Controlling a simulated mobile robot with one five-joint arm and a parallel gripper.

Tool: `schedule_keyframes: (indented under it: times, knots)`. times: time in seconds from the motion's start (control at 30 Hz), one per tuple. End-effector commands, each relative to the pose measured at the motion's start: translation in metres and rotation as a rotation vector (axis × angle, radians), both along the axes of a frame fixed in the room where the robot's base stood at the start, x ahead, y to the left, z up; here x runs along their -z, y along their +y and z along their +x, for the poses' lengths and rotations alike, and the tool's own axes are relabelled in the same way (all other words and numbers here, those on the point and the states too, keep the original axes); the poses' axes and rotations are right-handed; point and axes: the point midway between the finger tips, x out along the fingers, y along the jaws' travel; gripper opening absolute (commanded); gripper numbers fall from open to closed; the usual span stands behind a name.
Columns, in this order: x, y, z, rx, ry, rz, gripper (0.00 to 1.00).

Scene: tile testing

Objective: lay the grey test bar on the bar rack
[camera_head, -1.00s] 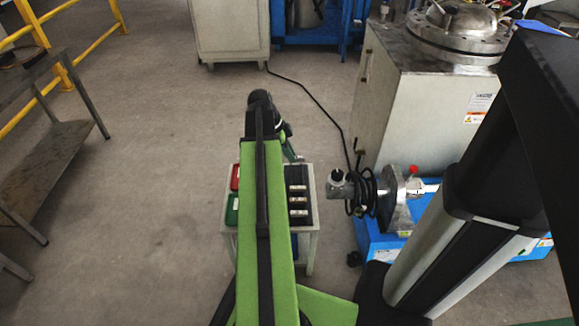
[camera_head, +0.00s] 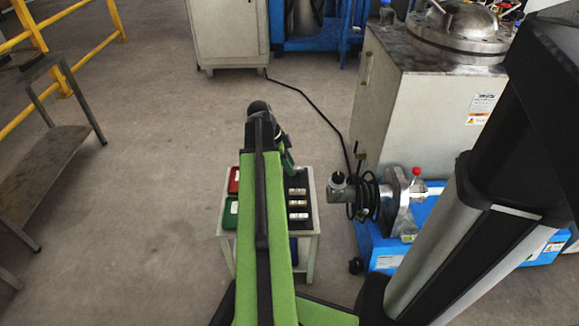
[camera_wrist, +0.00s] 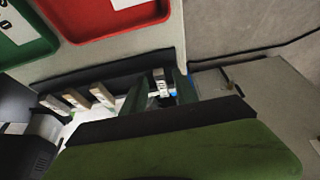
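A small pale table (camera_head: 308,245) stands below my arm. A dark rack (camera_head: 309,182) on its right side carries several light bars (camera_head: 298,204). The rack also shows as a black strip in the wrist view (camera_wrist: 110,70), with bars (camera_wrist: 75,98) at its left. My gripper (camera_wrist: 160,90) has its green fingers over the rack in the wrist view. A grey bar with a pale, dark-marked end (camera_wrist: 160,82) shows between the fingers. I cannot tell whether they grip it or whether it touches the rack. My arm hides part of the table and gripper in the head view.
A red tray (camera_head: 234,180) and a green tray (camera_head: 230,213) sit on the table's left side. A machine with a coiled black cable (camera_head: 368,195) stands close to the table's right. Open floor lies to the left, before a metal shelf (camera_head: 45,170).

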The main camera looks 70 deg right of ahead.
Motion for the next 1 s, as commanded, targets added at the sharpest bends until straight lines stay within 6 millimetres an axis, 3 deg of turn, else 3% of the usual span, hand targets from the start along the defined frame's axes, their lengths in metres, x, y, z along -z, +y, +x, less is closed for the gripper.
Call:
schedule_keyframes:
  times: [0.27,0.47,0.73,0.87,1.0]
  knots:
    - [-0.009,0.000,0.001,-0.001,0.000,0.000,0.35]
    - [-0.041,0.004,0.012,-0.002,0.000,0.001,0.35]
    - [-0.101,0.012,0.034,-0.002,0.000,0.000,0.35]
    - [-0.115,0.016,0.042,-0.001,0.000,-0.001,0.35]
    - [-0.116,0.017,0.044,-0.001,0.000,0.000,0.35]
